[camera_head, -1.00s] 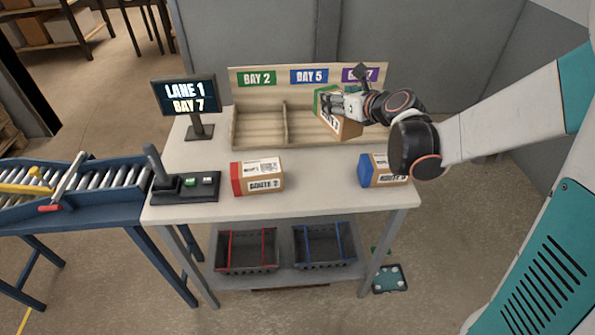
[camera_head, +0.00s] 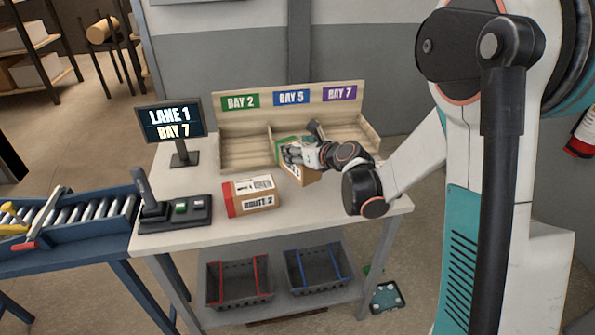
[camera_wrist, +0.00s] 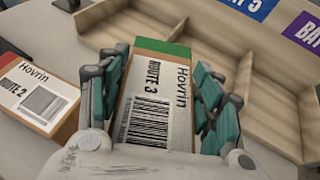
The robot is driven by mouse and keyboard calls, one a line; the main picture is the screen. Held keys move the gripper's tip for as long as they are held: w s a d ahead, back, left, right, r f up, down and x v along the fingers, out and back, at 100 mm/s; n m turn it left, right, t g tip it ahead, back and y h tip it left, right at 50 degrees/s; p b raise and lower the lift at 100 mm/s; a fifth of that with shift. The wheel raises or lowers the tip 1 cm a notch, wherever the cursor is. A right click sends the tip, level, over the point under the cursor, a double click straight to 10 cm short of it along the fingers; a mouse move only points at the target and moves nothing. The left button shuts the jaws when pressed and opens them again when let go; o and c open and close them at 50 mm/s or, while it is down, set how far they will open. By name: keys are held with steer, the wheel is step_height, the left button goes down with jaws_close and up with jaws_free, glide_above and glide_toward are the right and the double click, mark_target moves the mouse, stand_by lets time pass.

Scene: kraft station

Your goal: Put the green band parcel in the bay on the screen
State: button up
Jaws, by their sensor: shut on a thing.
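The green band parcel (camera_wrist: 155,100) is a brown box with a green end and a "Route 3" label. My gripper (camera_wrist: 160,90) is shut on its sides. In the head view the parcel (camera_head: 300,176) is partly hidden by my gripper (camera_head: 290,153), at the front of the bay rack below the blue Bay 5 sign (camera_head: 291,97). I cannot tell whether it touches the rack or table. The screen (camera_head: 171,121) reads "Lane 1, Bay 7". The purple Bay 7 sign (camera_head: 340,93) marks the rack's right compartment, partly hidden by my arm.
A red-ended "Route 2" parcel (camera_head: 250,195) lies on the table (camera_head: 225,226), left of my gripper. A control box (camera_head: 175,213) stands at the table's left, beside the roller conveyor (camera_head: 75,223). The Bay 2 compartment (camera_head: 245,150) looks empty. Two crates sit on the lower shelf.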

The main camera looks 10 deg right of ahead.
steer(key=shift+f+b, duration=1)
steer(key=shift+f, duration=1.95)
steer(key=shift+f, duration=0.15)
steer(key=o, duration=1.3)
